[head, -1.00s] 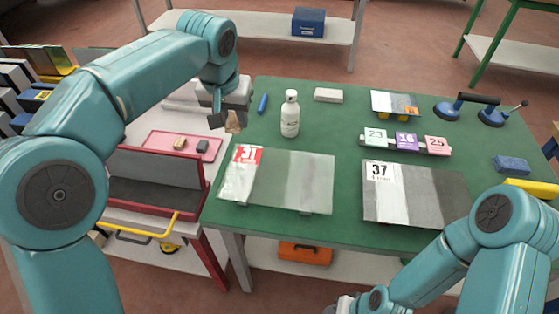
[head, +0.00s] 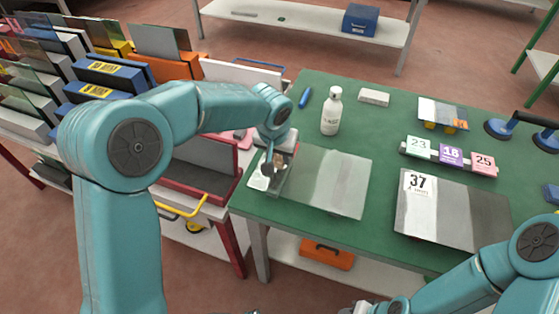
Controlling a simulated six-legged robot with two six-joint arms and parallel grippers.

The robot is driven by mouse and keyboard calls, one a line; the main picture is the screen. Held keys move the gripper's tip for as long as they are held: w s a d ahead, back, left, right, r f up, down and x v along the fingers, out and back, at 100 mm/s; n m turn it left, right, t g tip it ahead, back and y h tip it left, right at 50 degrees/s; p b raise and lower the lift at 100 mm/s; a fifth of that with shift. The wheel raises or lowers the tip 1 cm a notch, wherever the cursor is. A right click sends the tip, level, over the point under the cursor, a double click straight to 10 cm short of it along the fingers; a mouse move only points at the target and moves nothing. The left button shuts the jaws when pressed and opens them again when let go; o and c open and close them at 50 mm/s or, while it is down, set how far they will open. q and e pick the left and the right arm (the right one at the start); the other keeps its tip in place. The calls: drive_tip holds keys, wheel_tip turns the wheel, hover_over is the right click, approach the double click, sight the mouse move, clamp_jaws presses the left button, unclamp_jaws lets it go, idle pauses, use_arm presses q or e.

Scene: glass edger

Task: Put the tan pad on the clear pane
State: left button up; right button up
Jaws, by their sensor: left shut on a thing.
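A clear pane (head: 328,184) lies on the green table, with a pale, see-through face. My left gripper (head: 271,170) is over its left end and hides much of the label there. The gripper is shut on the tan pad (head: 281,160), of which only a small brownish part shows between the fingers. I cannot tell whether the pad touches the pane. Part of my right gripper (head: 366,308) shows at the bottom edge; its fingers are not clear.
A grey pane marked 37 (head: 455,212) lies to the right on the green table (head: 385,150). A white bottle (head: 332,112), a blue marker (head: 305,97) and a pale block (head: 374,97) stand behind. Number cards (head: 450,155) and suction lifters (head: 545,140) are at right.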

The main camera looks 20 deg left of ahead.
sight(279, 159)
use_arm(q)
drive_tip(key=shift+f, duration=1.55)
drive_tip(key=shift+f+b, duration=0.15)
drive_tip(key=shift+b, duration=0.15)
drive_tip(key=o, duration=1)
